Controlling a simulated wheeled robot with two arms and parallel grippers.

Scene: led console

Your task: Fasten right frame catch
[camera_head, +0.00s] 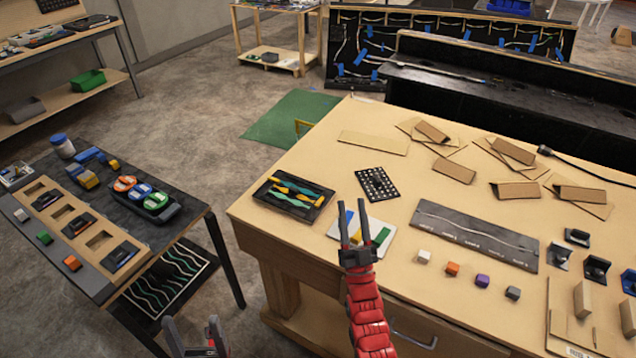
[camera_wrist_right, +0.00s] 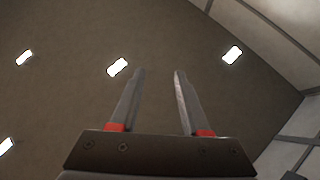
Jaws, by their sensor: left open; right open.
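My right gripper (camera_head: 353,212) is open and empty over the wooden table (camera_head: 290,225), in front of a white tray (camera_head: 375,240) with blue, yellow and green pieces. In the right wrist view the same gripper (camera_wrist_right: 158,75) has its two fingers apart against a ceiling with lights. My left gripper (camera_head: 191,324) is open at the bottom edge, left of the table. Small black fittings (camera_head: 597,268) stand at the table's right side, by a pale board (camera_head: 565,325) with wooden blocks. I cannot tell which part is the right frame catch.
A black tray with screwdriver-like tools (camera_head: 293,195), a dotted black plate (camera_head: 377,184), a dark labelled strip (camera_head: 475,235), small coloured cubes (camera_head: 482,281) and cardboard pieces (camera_head: 515,190) lie on the table. A dark side table (camera_head: 190,215) stands left. Floor between them is clear.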

